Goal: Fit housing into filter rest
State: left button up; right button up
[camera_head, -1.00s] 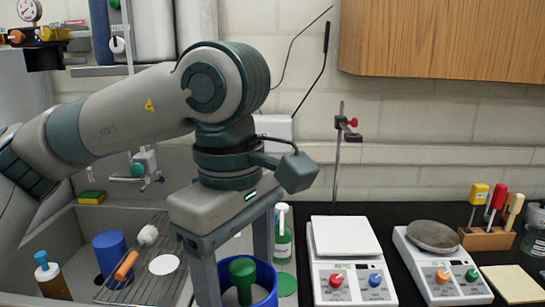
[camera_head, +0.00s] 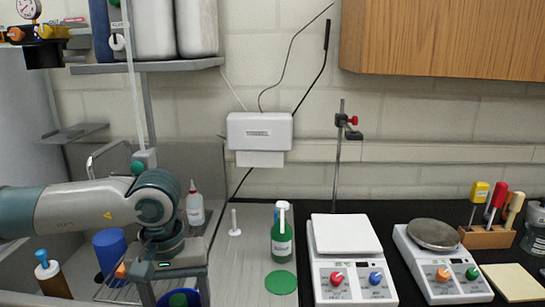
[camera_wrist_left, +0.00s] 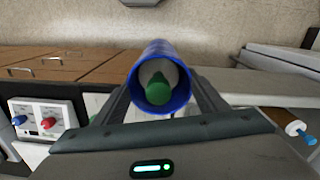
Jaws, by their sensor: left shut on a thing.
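A blue round housing (camera_wrist_left: 137,88) with a green-ended grey piece inside is held between the fingers of my left gripper (camera_wrist_left: 162,92) in the left wrist view. In the head view my left gripper (camera_head: 179,293) hangs at the bottom over the right part of the sink. There the housing (camera_head: 195,299) shows only at the bottom edge, with the green end (camera_head: 178,300) inside it. I cannot tell for certain which thing is the filter rest. A wire rack (camera_head: 112,290) in the sink is partly hidden by my left arm. My right gripper is not in view.
A blue cylinder (camera_head: 110,250) and a brown bottle (camera_head: 52,280) stand in the sink. A white squeeze bottle (camera_head: 195,208), white peg (camera_head: 234,224), green bottle (camera_head: 281,243) and green disc (camera_head: 281,283) are to the right. Scales (camera_head: 348,270) stand further right.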

pick_arm(q)
jog(key=shift+m, duration=0.9)
jog(key=shift+w+a+f, duration=0.15)
jog(key=shift+a+f, duration=0.65)
jog(key=shift+f, duration=0.05)
jog(key=shift+w+a+f, duration=0.1)
jog(key=shift+a+f, duration=0.7)
jog(key=shift+f, duration=0.05)
jog(key=shift+d, duration=0.1)
jog(key=s+f, duration=0.4)
jog(key=f, duration=0.2)
jog(key=shift+s, duration=0.4)
dwell(1.8)
